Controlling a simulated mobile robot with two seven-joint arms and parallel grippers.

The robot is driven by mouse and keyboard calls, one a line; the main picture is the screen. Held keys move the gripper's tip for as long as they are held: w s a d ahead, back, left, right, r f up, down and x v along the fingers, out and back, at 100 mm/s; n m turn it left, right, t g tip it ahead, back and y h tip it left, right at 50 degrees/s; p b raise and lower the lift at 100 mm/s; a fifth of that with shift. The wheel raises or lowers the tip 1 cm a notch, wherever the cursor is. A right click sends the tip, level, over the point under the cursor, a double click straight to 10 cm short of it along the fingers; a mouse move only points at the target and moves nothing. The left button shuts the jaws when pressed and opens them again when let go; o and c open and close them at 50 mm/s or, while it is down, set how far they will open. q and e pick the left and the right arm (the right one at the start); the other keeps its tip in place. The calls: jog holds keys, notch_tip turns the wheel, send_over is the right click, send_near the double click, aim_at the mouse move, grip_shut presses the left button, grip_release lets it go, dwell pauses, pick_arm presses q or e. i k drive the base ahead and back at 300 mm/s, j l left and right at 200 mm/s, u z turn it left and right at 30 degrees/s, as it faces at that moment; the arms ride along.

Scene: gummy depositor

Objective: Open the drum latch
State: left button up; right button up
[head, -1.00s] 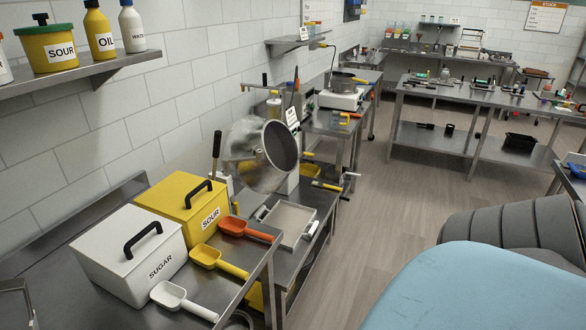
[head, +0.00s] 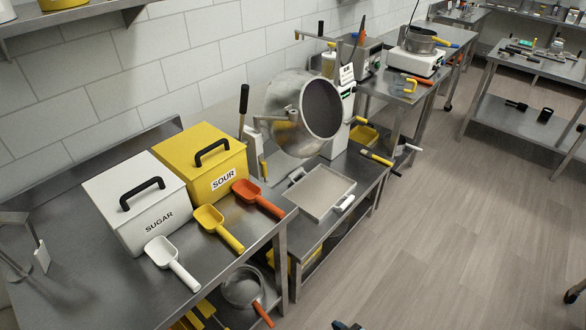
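The drum (head: 305,112) is a round metal pan with a wide dark mouth, tilted to face right and towards me. It is mounted at the back of the middle bench. A lever with a black grip (head: 244,100) stands upright at its left. A small yellow handle (head: 263,170) shows below it; I cannot tell which part is the latch. Neither gripper is recognisable in view. A small dark object (head: 345,326) is cut off by the bottom edge, and I cannot tell what it is.
A white SUGAR box (head: 130,200) and a yellow SOUR box (head: 200,160) stand on the near bench, with white, yellow and orange scoops in front. A shallow tray (head: 322,192) lies before the drum. Open floor (head: 450,240) lies to the right.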

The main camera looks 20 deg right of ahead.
aim_at(264, 164)
jog(key=i+l, duration=0.1)
jog(key=l, duration=1)
jog(key=i+l+u, duration=0.15)
jog(key=l, duration=0.4)
jog(key=i+l+u, duration=0.15)
jog(key=l, duration=0.45)
jog(key=i+l+u, duration=0.15)
jog(key=l, duration=0.5)
jog(key=i+l+u, duration=0.15)
jog(key=l, duration=0.45)
jog(key=i+l+u, duration=0.15)
jog(key=l, duration=0.5)
jog(key=i+l+u, duration=0.1)
jog(key=i+l, duration=0.15)
jog(key=i+l+u, duration=0.15)
jog(key=l, duration=0.25)
jog(key=i, duration=0.1)
